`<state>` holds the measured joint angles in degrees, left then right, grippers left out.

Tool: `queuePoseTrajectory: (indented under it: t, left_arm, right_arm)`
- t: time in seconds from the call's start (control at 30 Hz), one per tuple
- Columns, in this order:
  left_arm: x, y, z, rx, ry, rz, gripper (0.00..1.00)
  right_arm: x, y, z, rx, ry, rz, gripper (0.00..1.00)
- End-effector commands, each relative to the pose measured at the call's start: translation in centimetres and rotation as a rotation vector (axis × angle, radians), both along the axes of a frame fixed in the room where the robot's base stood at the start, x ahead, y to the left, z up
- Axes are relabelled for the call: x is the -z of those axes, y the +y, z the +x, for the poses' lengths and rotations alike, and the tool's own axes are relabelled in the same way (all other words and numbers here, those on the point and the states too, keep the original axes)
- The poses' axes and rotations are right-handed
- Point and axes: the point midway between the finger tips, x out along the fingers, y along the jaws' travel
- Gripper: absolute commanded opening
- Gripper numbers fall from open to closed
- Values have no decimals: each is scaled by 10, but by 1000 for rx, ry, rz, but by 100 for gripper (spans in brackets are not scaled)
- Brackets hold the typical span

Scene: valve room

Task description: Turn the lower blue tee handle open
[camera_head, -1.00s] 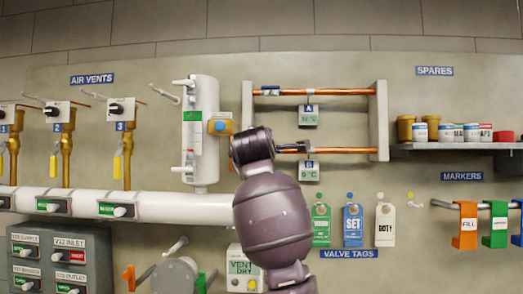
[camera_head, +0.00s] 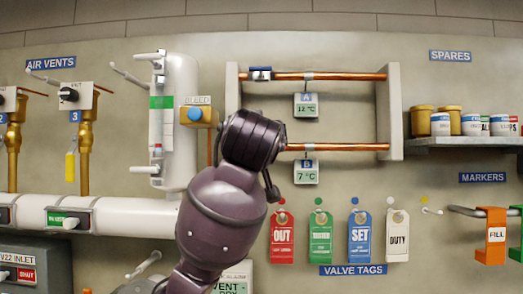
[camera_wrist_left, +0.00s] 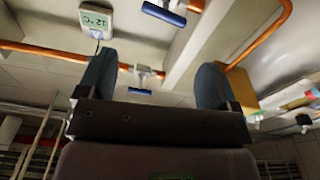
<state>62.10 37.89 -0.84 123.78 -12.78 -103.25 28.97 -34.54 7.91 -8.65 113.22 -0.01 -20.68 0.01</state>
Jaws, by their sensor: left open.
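The lower copper pipe (camera_head: 345,147) runs across the wall rack above the B gauge. Its blue tee handle is hidden behind my left arm in the head view. The left wrist view, upside down, shows a blue handle bar (camera_wrist_left: 164,14) at the top edge, seemingly the lower one. The upper blue tee handle (camera_head: 260,74) lies along the upper pipe and shows in the wrist view (camera_wrist_left: 140,91), framed between my fingers but apart from them. My left gripper (camera_wrist_left: 155,88) is open and empty. In the head view its fingers are mostly hidden by my wrist. My right gripper is out of view.
The BLEED box (camera_head: 196,114) with a blue button sits close left of my wrist. Gauge A (camera_head: 307,106) hangs below the upper pipe, gauge B (camera_head: 306,172) below the lower one. Several valve tags (camera_head: 283,236) hang below right. A shelf (camera_head: 470,142) juts out at right.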

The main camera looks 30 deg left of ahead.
Motion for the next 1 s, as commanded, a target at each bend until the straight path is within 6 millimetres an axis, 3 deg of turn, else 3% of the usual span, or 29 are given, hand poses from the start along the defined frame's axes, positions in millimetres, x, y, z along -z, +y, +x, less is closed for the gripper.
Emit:
queuePoseTrajectory:
  t: [0.13,0.37,1.0]
  left_arm:
    - [14,-3,-3,-5,149,96,85]
    - [16,1,1,-14,199,143,85]
    - [15,49,80,-14,197,140,85]
  right_arm:
    - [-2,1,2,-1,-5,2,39]
    - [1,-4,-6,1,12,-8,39]
    - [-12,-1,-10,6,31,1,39]
